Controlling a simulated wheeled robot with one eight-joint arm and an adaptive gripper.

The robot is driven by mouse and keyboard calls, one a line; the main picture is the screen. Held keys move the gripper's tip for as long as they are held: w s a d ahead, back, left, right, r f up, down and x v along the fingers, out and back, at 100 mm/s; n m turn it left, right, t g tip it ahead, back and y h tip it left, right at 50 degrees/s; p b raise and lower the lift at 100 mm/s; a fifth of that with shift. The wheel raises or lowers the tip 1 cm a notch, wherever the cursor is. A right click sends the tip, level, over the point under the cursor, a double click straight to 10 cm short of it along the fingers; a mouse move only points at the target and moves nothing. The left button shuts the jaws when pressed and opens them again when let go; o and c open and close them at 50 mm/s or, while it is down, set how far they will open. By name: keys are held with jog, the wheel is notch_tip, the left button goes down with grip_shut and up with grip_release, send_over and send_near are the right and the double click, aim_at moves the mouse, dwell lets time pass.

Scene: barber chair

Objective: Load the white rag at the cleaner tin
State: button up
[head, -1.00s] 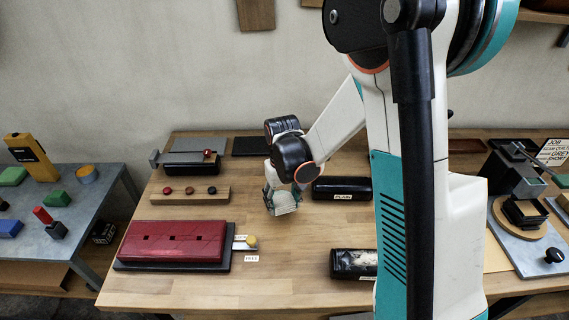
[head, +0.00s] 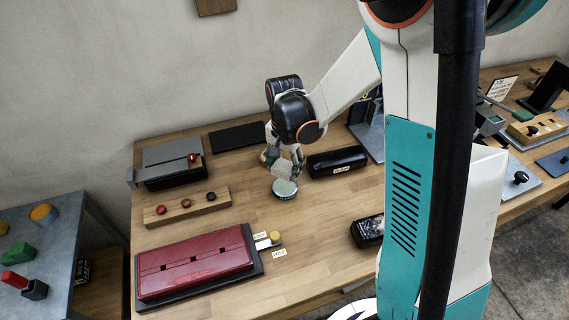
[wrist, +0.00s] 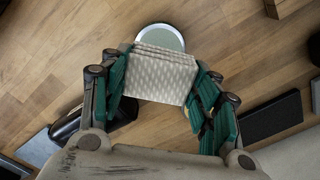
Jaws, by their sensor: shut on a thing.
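My gripper (wrist: 160,88) is shut on a folded pale rag (wrist: 160,75) with a light dotted pattern, its fingers on both sides. In the head view my gripper (head: 283,166) is low over the wooden table, with the rag (head: 284,171) showing under it. A round cleaner tin (head: 285,188) with a pale green top stands on the table just below the rag. In the wrist view the tin (wrist: 160,34) lies beyond the rag's far edge, and the rag hides part of it. I cannot tell whether the rag touches the tin.
A black case (head: 337,162) is close to the right of the tin. A black slab (head: 238,136) lies behind. The table in front of the tin is clear.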

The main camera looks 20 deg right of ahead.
aim_at(285, 186)
jog(key=shift+f+b, duration=1.65)
jog(key=shift+f, duration=1.05)
jog(key=shift+f+b, duration=0.55)
jog(key=shift+b, duration=0.05)
dwell(0.4)
jog(key=shift+r, duration=0.15)
jog(key=shift+r+p, duration=2.3)
jog(key=shift+r, duration=1.15)
jog(key=shift+f, duration=0.15)
notch_tip(285, 186, down, 3)
jog(key=n, duration=0.2)
jog(key=n+b, duration=0.1)
jog(key=n, duration=0.1)
jog(key=shift+r+n, duration=0.2)
jog(key=shift+n, duration=0.2)
notch_tip(285, 186, down, 2)
jog(key=n+b, duration=0.1)
jog(key=n, duration=0.4)
jog(key=shift+f, duration=0.15)
